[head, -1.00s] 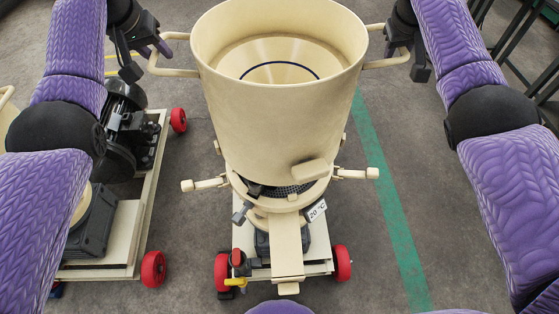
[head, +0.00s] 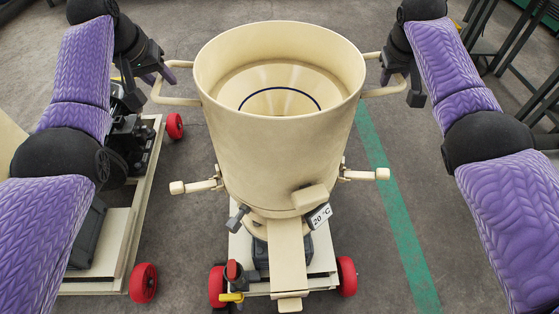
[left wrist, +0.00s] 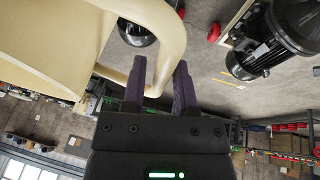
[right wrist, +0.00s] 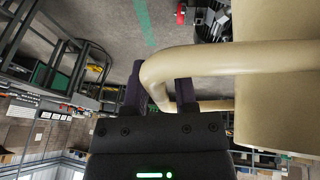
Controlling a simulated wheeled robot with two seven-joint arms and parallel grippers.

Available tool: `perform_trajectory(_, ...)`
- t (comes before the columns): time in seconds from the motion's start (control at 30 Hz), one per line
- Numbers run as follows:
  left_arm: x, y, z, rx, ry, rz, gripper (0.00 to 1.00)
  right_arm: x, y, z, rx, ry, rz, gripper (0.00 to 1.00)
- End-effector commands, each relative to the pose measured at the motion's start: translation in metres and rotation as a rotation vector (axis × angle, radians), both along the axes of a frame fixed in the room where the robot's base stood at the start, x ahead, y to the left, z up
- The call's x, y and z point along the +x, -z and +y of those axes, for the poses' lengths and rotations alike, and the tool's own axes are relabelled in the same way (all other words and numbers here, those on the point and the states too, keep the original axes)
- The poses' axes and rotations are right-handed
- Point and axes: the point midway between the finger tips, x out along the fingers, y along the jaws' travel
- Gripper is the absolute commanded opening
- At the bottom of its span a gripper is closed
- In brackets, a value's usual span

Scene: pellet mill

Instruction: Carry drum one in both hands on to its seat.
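Drum one (head: 270,150) is a cream, open-topped cylinder with a loop handle on each side. It looks upright over its seat on the wheeled machine, and its lower end hides the seat ring. I cannot tell whether it touches the seat.
Cream clamp arms stick out left (head: 195,186) and right (head: 365,175) beside the drum's base. A cream chute (head: 288,262) and a red-and-yellow valve (head: 234,273) are in front. A red-wheeled cart (head: 140,215) stands left. Dark racks are at right; floor with a green stripe (head: 390,200) is clear.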

Motion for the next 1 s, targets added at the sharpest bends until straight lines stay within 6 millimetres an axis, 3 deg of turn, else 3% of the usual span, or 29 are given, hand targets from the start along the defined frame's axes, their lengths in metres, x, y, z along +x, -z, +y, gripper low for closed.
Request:
perform_trajectory(0.03,0.0,-0.004,0.0,-0.001,0.0,-0.004,0.47,0.0,-0.004,0.0,0.0,-0.001,-0.003,0.47)
perform_trajectory(0.13,0.0,-0.004,0.0,0.0,0.0,-0.004,0.67,0.0,-0.004,0.0,-0.001,0.0,-0.003,0.67)
perform_trajectory(0.47,-0.001,-0.009,0.002,0.001,-0.001,-0.005,0.67,0.0,-0.003,-0.001,-0.001,0.001,-0.002,0.67)
perform_trajectory(0.8,-0.031,-0.09,0.017,0.001,-0.001,-0.007,0.67,0.0,-0.003,-0.001,-0.001,0.001,-0.002,0.67)
perform_trajectory(1.0,-0.04,-0.113,0.022,0.002,-0.002,-0.005,0.67,0.0,-0.005,0.0,-0.001,0.001,-0.004,0.67)
